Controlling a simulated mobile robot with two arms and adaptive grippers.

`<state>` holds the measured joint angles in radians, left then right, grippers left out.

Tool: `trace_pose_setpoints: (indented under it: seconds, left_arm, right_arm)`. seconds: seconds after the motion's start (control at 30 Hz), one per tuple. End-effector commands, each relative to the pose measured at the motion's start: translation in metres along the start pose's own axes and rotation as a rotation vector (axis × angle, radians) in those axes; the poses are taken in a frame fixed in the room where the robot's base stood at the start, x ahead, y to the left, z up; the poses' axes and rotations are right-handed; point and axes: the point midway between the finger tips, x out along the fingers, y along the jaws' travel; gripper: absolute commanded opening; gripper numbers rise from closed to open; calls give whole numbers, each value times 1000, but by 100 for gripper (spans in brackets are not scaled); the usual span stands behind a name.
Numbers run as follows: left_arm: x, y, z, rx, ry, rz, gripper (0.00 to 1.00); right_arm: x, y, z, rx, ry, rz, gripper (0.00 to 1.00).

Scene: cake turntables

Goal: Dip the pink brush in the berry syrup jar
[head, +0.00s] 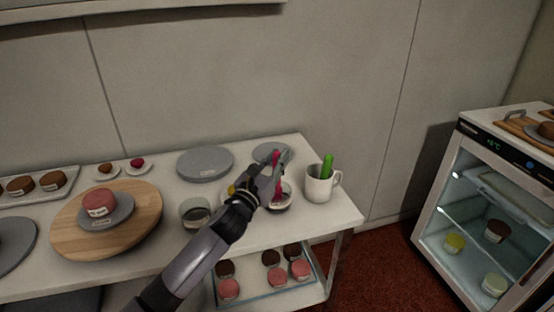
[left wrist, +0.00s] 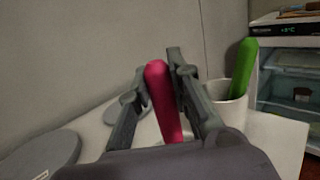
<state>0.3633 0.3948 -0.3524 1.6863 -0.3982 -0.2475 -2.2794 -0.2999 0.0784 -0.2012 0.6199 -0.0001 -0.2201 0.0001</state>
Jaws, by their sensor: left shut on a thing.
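My left gripper (head: 276,170) is shut on the pink brush (left wrist: 163,100), whose pink handle stands up between the fingers in the left wrist view. In the head view a bit of the pink brush (head: 277,186) shows below the fingers. A small jar with dark red contents, seemingly the berry syrup jar (head: 283,205), is right under the gripper, partly hidden by it. The brush's lower end is hidden, so I cannot tell if it is in the syrup. My right gripper is not in view.
A white mug (head: 318,188) with a green-handled tool (head: 327,166) stands close to the right. A glass jar (head: 195,213) stands to the left. Grey turntables (head: 204,163) and a wooden board (head: 150,212) with a pink cake (head: 99,203) are further left.

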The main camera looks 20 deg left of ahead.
Motion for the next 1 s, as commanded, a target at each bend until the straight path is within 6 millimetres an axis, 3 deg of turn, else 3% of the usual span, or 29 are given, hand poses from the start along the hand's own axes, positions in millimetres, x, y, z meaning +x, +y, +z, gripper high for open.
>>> trace_pose_setpoints:
  seconds: [0.17, 1.0]
  left_arm:
    - [0, 0, 2, 0, -1, 0, 0]
    - [10, -1, 65, 1, -1, -1, 0]
  right_arm:
    - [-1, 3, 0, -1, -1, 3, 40]
    - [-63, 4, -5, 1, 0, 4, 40]
